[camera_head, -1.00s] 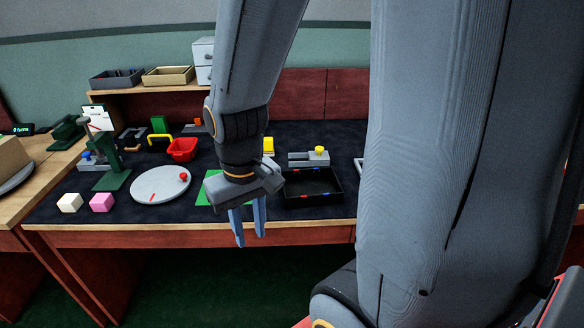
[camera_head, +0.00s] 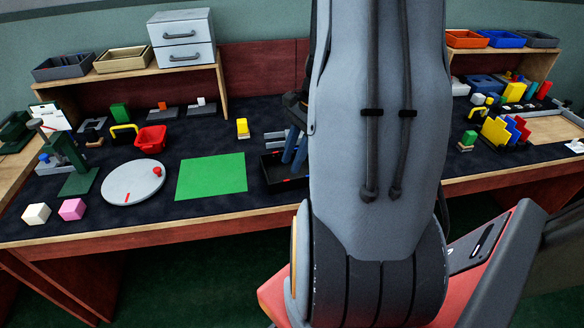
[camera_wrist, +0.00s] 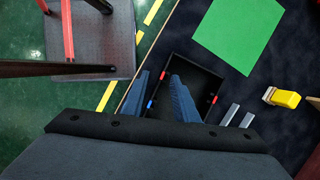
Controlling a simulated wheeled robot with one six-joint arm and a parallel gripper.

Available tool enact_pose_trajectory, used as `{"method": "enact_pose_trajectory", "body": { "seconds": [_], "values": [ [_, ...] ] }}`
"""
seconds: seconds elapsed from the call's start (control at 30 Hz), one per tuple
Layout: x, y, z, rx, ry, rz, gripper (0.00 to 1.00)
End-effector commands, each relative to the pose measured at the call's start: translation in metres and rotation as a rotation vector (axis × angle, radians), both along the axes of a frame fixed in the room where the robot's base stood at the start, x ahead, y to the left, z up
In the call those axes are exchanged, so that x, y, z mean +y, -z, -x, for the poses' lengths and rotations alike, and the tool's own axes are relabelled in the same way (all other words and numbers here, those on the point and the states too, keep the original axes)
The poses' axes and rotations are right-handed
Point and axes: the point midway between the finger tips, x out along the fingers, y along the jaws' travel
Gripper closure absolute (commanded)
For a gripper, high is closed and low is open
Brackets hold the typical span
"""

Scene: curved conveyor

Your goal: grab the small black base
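My gripper (camera_head: 293,158) is over the black open tray (camera_head: 282,186) at the table's front, just right of the green mat. Two small dark bases stand at the back, one with an orange block (camera_head: 162,106) and one with a white block (camera_head: 201,101). I cannot tell which thing is the small black base.
The green mat (camera_head: 212,177), a grey disc (camera_head: 125,185) and a red bin (camera_head: 150,138) lie left of the tray. A yellow block (camera_head: 242,128) stands behind it. My arm hides the middle right. A rack of coloured plates (camera_head: 500,130) stands on the right.

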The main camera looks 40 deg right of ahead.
Motion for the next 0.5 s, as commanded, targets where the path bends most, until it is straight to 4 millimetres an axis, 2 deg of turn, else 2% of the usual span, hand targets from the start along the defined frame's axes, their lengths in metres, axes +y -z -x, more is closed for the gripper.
{"method": "enact_pose_trajectory", "body": {
  "seconds": [0.03, 0.1, 0.2, 0.3, 0.5],
  "values": [
    [-0.016, 0.002, 0.005, 0.008, 0.083, -0.02, 0.73],
    [-0.031, 0.004, 0.008, 0.014, 0.173, -0.041, 0.73],
    [-0.043, 0.007, 0.011, 0.021, 0.253, -0.063, 0.73],
    [-0.047, 0.012, 0.012, 0.024, 0.288, -0.073, 0.73],
    [-0.04, 0.031, 0.009, 0.024, 0.289, -0.074, 0.73]
  ]
}}
